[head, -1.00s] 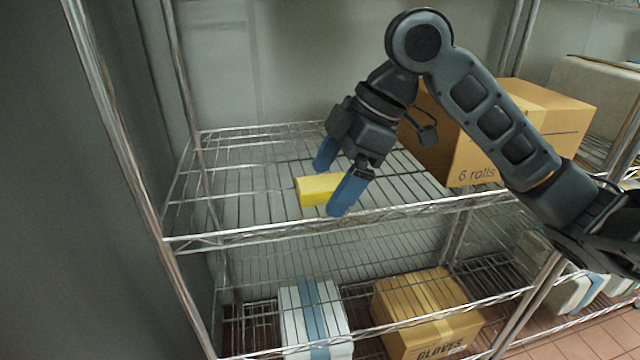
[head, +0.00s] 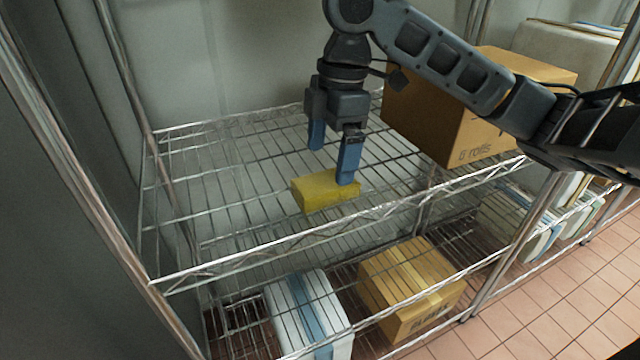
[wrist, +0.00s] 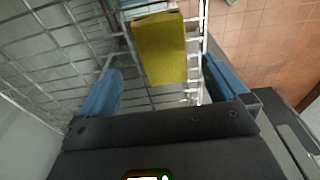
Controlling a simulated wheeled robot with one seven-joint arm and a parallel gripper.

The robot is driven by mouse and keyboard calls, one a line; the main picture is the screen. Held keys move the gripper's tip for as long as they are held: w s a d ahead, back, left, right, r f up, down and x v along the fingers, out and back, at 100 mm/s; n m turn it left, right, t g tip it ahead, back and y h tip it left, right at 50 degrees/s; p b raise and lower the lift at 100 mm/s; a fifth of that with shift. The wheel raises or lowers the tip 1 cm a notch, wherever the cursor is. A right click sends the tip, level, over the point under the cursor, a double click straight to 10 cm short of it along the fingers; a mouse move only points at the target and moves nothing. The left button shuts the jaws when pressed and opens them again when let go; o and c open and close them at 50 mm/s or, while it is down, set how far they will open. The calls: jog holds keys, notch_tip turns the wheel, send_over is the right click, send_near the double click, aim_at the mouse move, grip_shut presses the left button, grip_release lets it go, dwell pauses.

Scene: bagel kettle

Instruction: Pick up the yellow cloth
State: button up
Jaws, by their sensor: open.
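The yellow cloth (head: 325,193) is a folded block lying on the upper wire shelf (head: 225,215), close to its front edge. My gripper (head: 332,166) points down just above and behind the cloth, with its two blue fingers apart and nothing between them. In the wrist view the cloth (wrist: 160,48) lies ahead of the fingertips, between the lines of the two open fingers (wrist: 163,85). In the head view one finger overlaps the cloth's back right edge; I cannot tell whether it touches.
A cardboard box marked "6 rolls" (head: 440,120) stands on the same shelf, right of my gripper. A white and blue box (head: 290,300) and another cardboard box (head: 400,285) sit on the lower shelf. The upper shelf's left side is clear.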

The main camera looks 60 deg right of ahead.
aim_at(326, 181)
jog(key=shift+a+f+p, duration=0.2)
jog(key=shift+a+f, duration=0.05)
jog(key=shift+f, duration=1.1)
jog(key=shift+a+f+p, duration=0.15)
jog(key=shift+a+f, duration=0.05)
jog(key=shift+f, duration=1.1)
jog(key=c, duration=1)
